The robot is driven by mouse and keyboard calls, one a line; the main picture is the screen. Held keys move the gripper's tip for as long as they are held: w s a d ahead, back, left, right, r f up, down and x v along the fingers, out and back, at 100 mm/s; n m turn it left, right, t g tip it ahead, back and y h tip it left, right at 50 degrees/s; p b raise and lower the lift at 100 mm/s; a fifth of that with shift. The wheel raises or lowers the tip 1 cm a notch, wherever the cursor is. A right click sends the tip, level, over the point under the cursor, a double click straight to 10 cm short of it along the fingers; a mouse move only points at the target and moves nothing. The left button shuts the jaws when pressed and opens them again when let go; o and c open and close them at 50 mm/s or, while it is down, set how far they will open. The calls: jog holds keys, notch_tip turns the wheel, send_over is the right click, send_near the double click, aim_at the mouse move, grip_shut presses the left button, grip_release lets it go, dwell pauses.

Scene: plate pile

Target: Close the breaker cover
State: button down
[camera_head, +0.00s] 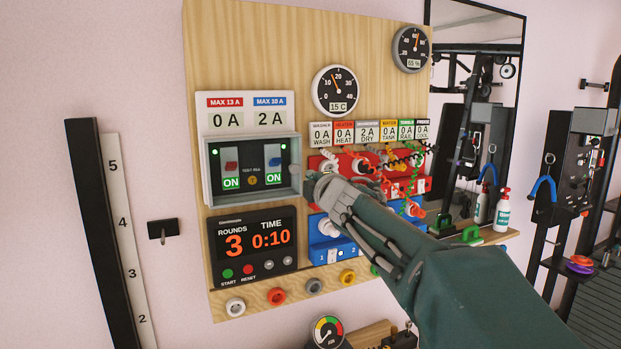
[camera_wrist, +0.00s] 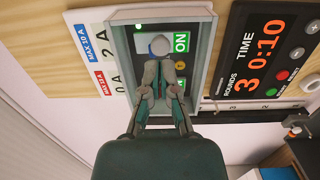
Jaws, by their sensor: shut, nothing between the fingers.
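The breaker box (camera_head: 204,182) is a grey-framed recess on the wooden board, with two switches, one red and one blue, both above green ON labels. I cannot clearly make out a separate cover. In the wrist view the box's pale grey frame (camera_wrist: 205,70) surrounds the dark interior. My gripper (camera_head: 313,186) is at the right edge of the box in the head view. In the wrist view my gripper (camera_wrist: 161,68) is shut and empty, in front of the box, and hides part of a switch. Contact is unclear.
The MAX 13 A and MAX 10 A display (camera_head: 247,112) is above the box. The rounds timer (camera_head: 254,245) is below it. Red sockets with coiled cables (camera_head: 400,170) lie to the right, partly behind my arm. Two gauges and a mirror are higher up.

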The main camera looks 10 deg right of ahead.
jog(key=s+d+f+m+g+h, duration=0.1)
jog(key=s+d+f+m+h, duration=0.1)
jog(key=s+m, duration=0.35)
jog(key=s+d+f+m+g+h, duration=0.1)
jog(key=s+d+f+m+h, duration=0.15)
jog(key=s, duration=0.65)
jog(key=s+a+f+m+g, duration=0.2)
jog(key=s+f+m+g, duration=0.1)
jog(key=s+f, duration=0.4)
jog(key=s+a+f+m+g+y, duration=0.1)
jog(key=s+a+f+m+g, duration=0.1)
jog(key=s+f+m+g, duration=0.2)
jog(key=s+a+f+m+g+y, duration=0.1)
jog(key=s+a+f+m+g, duration=0.1)
jog(key=s+f, duration=0.9)
jog(key=shift+f+m+g, duration=0.2)
jog(key=shift+m+g, duration=0.5)
jog(key=shift+m, duration=0.5)
